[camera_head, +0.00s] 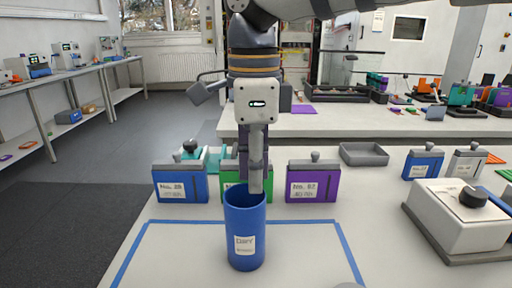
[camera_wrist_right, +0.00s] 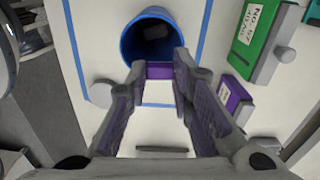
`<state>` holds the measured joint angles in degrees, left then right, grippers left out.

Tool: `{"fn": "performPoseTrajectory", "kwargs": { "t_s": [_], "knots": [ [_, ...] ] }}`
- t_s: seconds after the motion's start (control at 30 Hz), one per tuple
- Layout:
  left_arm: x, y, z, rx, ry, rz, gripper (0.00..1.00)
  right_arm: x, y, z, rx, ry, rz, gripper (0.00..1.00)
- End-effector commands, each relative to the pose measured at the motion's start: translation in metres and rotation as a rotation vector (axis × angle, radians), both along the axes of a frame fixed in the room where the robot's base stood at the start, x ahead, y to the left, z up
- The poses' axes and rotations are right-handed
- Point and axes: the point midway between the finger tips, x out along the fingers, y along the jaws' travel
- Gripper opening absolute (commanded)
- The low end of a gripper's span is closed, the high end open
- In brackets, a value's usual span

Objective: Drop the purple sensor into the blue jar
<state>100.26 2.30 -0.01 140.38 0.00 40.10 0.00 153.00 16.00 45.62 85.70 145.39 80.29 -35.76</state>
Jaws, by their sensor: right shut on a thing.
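The blue jar (camera_head: 245,225) stands upright on the near table, inside a blue tape outline, with a white label on its front. In the right wrist view the jar's open mouth (camera_wrist_right: 128,45) lies just beyond my fingertips, with a dark greyish shape inside that I cannot identify. My right gripper (camera_head: 256,185) points down at the jar's rim in the head view. Its fingers (camera_wrist_right: 158,72) are shut on the purple sensor (camera_wrist_right: 158,71), of which only a small face shows between the tips. The head view does not show the sensor clearly. My left gripper is not in view.
Behind the jar stand a blue box (camera_head: 180,184), a green box (camera_head: 232,192) partly hidden, and a purple box (camera_head: 312,182). A grey tray (camera_head: 364,154) lies behind them. A white device with a black knob (camera_head: 462,222) stands at right. Table right of the jar is clear.

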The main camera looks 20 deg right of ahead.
Motion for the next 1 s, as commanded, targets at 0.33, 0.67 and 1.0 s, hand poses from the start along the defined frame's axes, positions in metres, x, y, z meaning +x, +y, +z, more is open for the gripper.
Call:
{"fn": "performPoseTrajectory", "kwargs": {
  "t_s": [0.33, 0.67, 1.0],
  "knots": [
    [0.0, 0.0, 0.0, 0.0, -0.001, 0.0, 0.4, 0.0, 0.0, -0.007, 0.0, 0.0, 0.0, 0.1],
    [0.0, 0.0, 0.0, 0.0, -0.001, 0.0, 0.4, 0.0, 0.0, -0.007, 0.0, 0.0, 0.0, 0.44],
    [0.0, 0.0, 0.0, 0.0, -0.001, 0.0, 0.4, 0.001, 0.001, 0.049, 0.002, -0.005, -0.001, 0.44]
  ]
}}
